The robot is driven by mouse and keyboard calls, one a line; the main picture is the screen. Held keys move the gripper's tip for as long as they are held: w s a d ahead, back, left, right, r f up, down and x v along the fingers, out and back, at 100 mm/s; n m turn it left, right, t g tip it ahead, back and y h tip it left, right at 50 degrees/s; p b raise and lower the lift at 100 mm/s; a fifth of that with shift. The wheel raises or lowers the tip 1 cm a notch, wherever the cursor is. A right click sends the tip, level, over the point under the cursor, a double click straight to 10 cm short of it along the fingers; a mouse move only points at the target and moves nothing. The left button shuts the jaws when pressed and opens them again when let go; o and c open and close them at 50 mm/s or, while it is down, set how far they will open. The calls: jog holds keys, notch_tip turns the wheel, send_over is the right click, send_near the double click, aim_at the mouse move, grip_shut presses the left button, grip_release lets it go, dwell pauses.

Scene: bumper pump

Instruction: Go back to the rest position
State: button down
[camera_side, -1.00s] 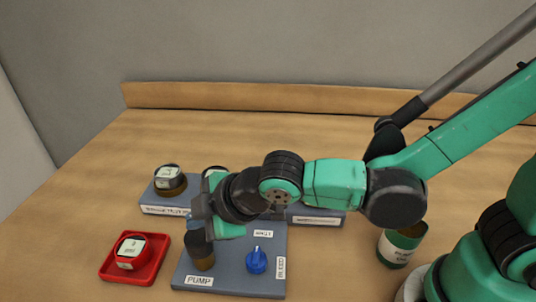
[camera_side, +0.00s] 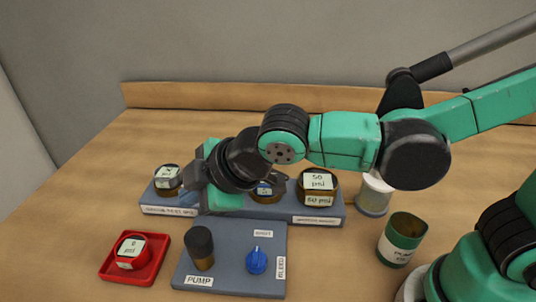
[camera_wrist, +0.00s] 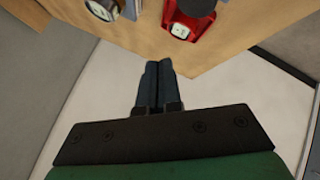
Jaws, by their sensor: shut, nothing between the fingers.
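My gripper (camera_side: 205,203) hangs in the air above and behind the pump plate (camera_side: 225,268), in front of the gauge rack. In the wrist view my gripper (camera_wrist: 158,70) has its two dark fingers side by side, shut and empty. The black-topped pump plunger (camera_side: 200,248) stands upright on the plate, clear of the gripper. A blue bleed knob (camera_side: 256,261) sits to its right on the same plate.
A rack (camera_side: 270,211) holds gauges, including one reading 50 psi (camera_side: 317,185). A red tray (camera_side: 115,273) holds a gauge (camera_side: 131,250) at front left. Wood is bare at far left.

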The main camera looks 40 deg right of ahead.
jog(key=shift+d, duration=0.15)
jog(key=s+d+m+h, duration=0.1)
jog(key=d+m, duration=0.3)
jog(key=d, duration=0.2)
jog(key=s+d+f+m+h, duration=0.1)
jog(key=s+d+m, duration=0.1)
jog(key=d+m, duration=0.3)
jog(key=s+d+m+g+h, duration=0.1)
jog(key=d+m+h, duration=0.1)
jog(key=d+m, duration=0.3)
jog(key=shift+s+d+f, duration=0.1)
jog(key=shift+s+d, duration=0.1)
jog(key=shift+d, duration=0.95)
jog(key=shift+s+d+f, duration=0.1)
jog(key=shift+s+d, duration=0.1)
jog(key=shift+d, duration=0.9)
